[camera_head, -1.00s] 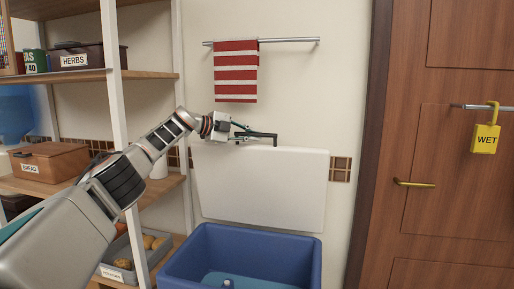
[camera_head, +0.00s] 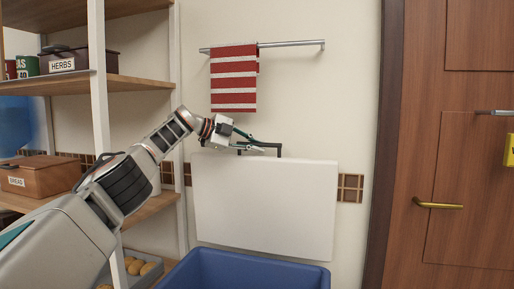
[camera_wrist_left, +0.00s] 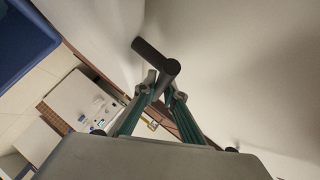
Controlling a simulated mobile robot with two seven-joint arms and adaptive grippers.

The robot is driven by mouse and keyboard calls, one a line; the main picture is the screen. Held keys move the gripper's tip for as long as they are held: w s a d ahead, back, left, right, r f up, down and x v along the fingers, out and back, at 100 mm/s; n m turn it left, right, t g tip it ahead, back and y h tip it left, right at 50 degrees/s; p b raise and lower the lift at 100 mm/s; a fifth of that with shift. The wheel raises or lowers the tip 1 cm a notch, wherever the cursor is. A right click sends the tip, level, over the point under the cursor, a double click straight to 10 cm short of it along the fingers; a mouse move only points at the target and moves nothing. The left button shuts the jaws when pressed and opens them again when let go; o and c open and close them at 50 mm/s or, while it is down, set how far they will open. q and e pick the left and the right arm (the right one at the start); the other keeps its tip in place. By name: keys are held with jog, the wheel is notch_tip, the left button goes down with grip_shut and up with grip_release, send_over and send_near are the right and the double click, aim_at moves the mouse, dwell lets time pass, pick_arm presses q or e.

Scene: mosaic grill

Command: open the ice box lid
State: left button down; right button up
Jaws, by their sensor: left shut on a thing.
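The ice box is a blue tub (camera_head: 250,268) at the bottom middle of the head view; its lower part is cut off. Its white lid (camera_head: 265,205) stands upright, raised against the wall behind the tub. A dark bar handle (camera_head: 266,146) sticks up at the lid's top edge; it also shows in the left wrist view (camera_wrist_left: 155,58). My left gripper (camera_head: 250,147) is shut on this handle, with its green-sided fingers around it in the left wrist view (camera_wrist_left: 161,92). My right gripper is not in view.
A striped red and white towel (camera_head: 233,80) hangs from a rail (camera_head: 290,45) above the lid. A shelf unit (camera_head: 97,90) with boxes stands on the left. A brown door (camera_head: 480,190) with a brass handle (camera_head: 438,205) is on the right.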

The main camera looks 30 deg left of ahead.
pick_arm(q)
jog(key=shift+d+r, duration=0.1)
jog(key=shift+r, duration=0.05)
jog(key=c, duration=2.1)
grip_release()
jog(key=shift+s, duration=0.1)
jog(key=shift+s+a+r, duration=0.15)
jog(key=shift+s+a, duration=0.25)
jog(key=shift+a, duration=0.15)
jog(key=v, duration=1)
jog(key=shift+s+r, duration=0.15)
jog(key=shift+s, duration=0.2)
